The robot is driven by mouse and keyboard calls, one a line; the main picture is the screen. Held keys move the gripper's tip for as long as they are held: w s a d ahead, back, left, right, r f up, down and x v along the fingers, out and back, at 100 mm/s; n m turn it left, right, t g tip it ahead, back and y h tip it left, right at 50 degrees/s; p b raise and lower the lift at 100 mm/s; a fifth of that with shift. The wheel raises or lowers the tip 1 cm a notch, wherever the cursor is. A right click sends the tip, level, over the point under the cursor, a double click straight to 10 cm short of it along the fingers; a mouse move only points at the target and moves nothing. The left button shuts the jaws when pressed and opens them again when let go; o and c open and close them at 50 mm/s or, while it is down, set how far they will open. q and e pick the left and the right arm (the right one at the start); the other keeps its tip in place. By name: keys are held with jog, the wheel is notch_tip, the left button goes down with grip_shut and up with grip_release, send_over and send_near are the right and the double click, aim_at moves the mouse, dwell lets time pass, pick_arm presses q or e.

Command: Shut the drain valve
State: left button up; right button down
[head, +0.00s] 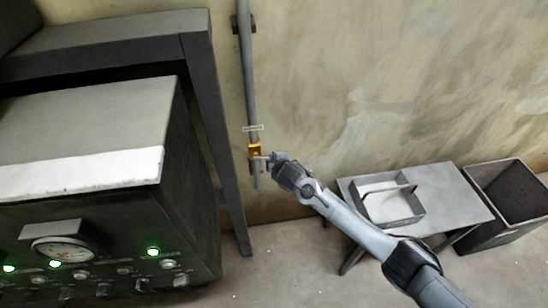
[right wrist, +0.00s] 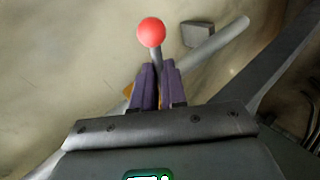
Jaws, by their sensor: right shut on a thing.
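The drain valve has an orange-yellow body (head: 254,150) on a grey vertical pipe (head: 248,75) against the wall in the head view. My right gripper (head: 266,160) reaches in from the lower right and is at the valve. In the right wrist view the two dark purple fingers of my right gripper (right wrist: 158,80) are shut on the valve lever's grey stem. The lever's red ball knob (right wrist: 151,32) sticks out beyond the fingertips. A bit of the orange body (right wrist: 127,90) shows behind the left finger. The rest of the valve is hidden there. My left gripper is not in view.
A dark machine (head: 190,200) with a gauge (head: 62,250) and green lights stands at left, beside a dark frame post (head: 215,130). A low grey table (head: 455,200) with an open handled tray (head: 390,222) and a metal bin (head: 500,234) stand at right.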

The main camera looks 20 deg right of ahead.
jog(key=shift+r+n+h+p, duration=0.45)
jog(key=shift+n+h+p, duration=0.05)
jog(key=shift+h+p, duration=0.1)
dwell(0.3)
jog(key=c, duration=1.2)
grip_release()
jog(key=shift+r, duration=0.1)
jog(key=shift+o, duration=0.2)
jog(key=shift+a, duration=0.1)
